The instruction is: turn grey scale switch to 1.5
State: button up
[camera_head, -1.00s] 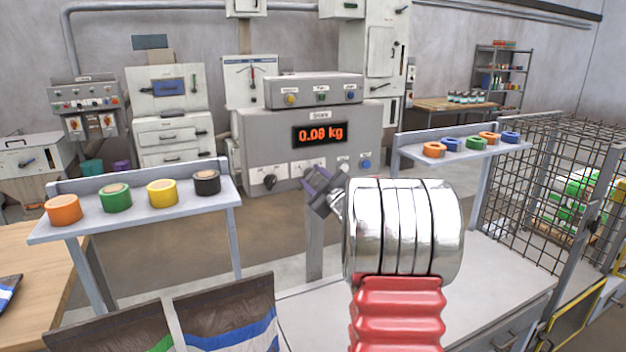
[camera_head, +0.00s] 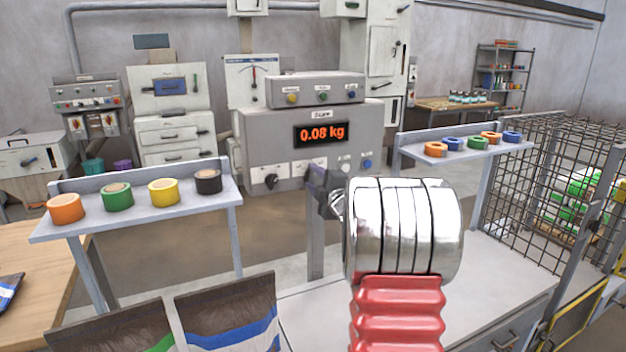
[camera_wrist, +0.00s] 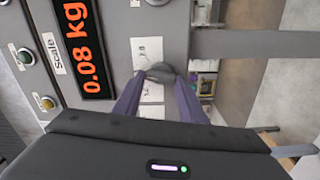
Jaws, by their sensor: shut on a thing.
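The grey scale cabinet (camera_head: 262,140) stands in the middle of the head view, with an orange display (camera_head: 321,134) reading 0.08 kg. In the wrist view a grey switch knob (camera_wrist: 160,73) sits on a white plate (camera_wrist: 148,50) beside the display (camera_wrist: 82,45). My gripper (camera_wrist: 160,80) is shut on this grey scale switch, with one purple finger on each side. The plate's marks are too small to read, so the setting cannot be told. In the head view my gripper (camera_head: 326,188) and wrist hide the switch.
A black knob (camera_head: 270,181) is on the cabinet's lower left and a blue button (camera_head: 366,164) on its right. A grey box (camera_head: 315,90) with coloured buttons sits on top. A shelf with tape rolls (camera_head: 135,208) stands at left, another shelf (camera_head: 465,152) at right.

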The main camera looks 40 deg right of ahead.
jog(key=shift+w+a+f+n, duration=0.1)
jog(key=shift+f+n, duration=0.05)
jog(key=shift+n, duration=0.95)
jog(key=o, duration=1.1)
jog(key=shift+c, duration=0.2)
jog(key=shift+s+a, duration=0.1)
jog(key=shift+s, duration=0.6)
jog(key=v, duration=1.2)
